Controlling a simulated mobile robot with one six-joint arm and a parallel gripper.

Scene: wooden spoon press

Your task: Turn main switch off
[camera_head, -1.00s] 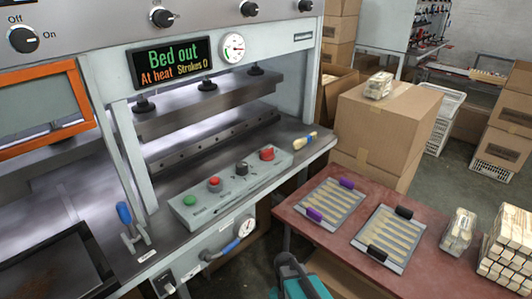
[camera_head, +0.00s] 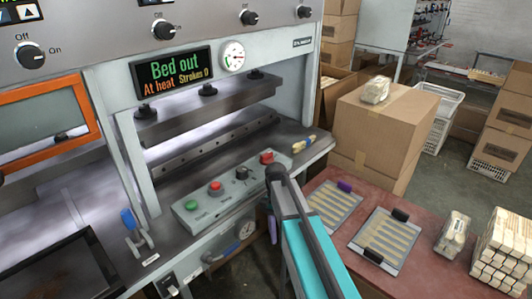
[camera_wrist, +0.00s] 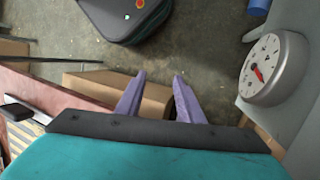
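A black rotary knob (camera_head: 30,56) marked Off and On sits at the upper left of the press panel in the head view. A small dark switch (camera_head: 168,286) on a pale plate sits low on the press front, partly cut by the bottom edge. No label reading main switch is legible. My gripper (camera_wrist: 160,73) shows two purple fingers apart with nothing between them in the wrist view. In the head view it hangs right of the press front, near the round gauge (camera_head: 246,229), mostly hidden by my arm. The gauge also shows at right in the wrist view (camera_wrist: 275,68).
The press display (camera_head: 172,68) reads "Bed out, At heat, Strokes 0". A grey control box (camera_head: 215,198) with green and red buttons lies left of my arm. A blue-handled lever (camera_head: 130,222) stands left. A red table (camera_head: 330,180) with spoon trays is at right; cartons stand behind.

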